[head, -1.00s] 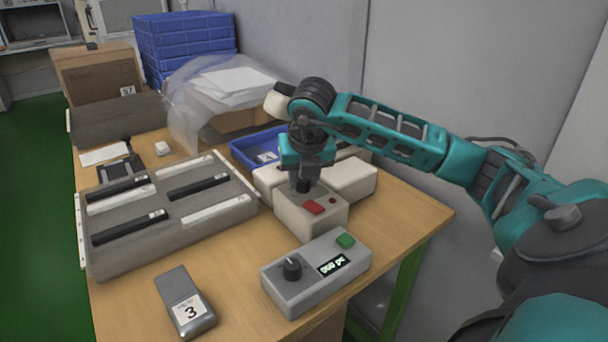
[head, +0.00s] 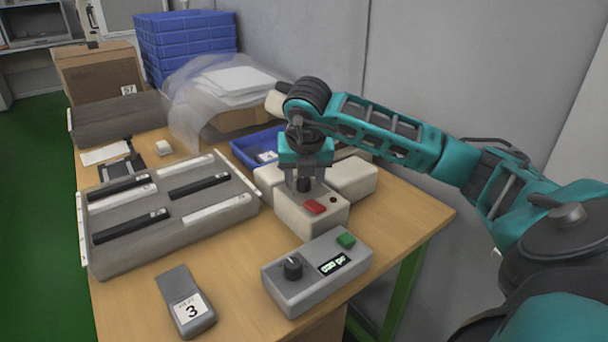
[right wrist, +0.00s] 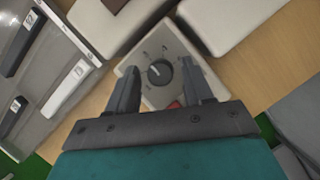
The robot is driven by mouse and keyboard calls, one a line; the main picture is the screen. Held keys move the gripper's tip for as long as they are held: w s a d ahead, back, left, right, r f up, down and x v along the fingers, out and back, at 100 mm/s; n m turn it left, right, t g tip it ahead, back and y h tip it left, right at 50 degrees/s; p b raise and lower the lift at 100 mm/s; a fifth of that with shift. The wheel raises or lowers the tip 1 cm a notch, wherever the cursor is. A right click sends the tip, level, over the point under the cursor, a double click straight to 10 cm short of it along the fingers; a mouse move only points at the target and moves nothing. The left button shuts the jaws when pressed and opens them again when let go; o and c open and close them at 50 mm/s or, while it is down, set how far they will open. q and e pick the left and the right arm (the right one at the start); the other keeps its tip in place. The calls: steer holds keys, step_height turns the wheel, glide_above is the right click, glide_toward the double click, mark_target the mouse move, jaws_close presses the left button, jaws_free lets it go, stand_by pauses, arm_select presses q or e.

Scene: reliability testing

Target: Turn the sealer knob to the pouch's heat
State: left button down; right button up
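The cream sealer (head: 325,222) stands mid-table, with a red button and a dark round knob (head: 304,185) on top. In the right wrist view the knob (right wrist: 159,72) has a pale pointer line and faint marks around it, too small to read. My right gripper (head: 304,182) is over the knob, fingers pointing down. In the right wrist view its two fingers (right wrist: 162,90) are apart, one toward each side of the knob, with a gap visible. I cannot single out the pouch. My left gripper is out of view.
A grey box (head: 317,272) with its own black knob, green button and lit display stands in front. A handheld device (head: 186,302) labelled 3 lies at the front left. A grey rack (head: 165,240) of black and white strips and a blue tray (head: 240,150) stand nearby.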

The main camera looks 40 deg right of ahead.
steer(key=shift+o, duration=0.2)
steer(key=p+v, duration=0.2)
steer(key=v, duration=1.1)
steer(key=shift+f, duration=0.1)
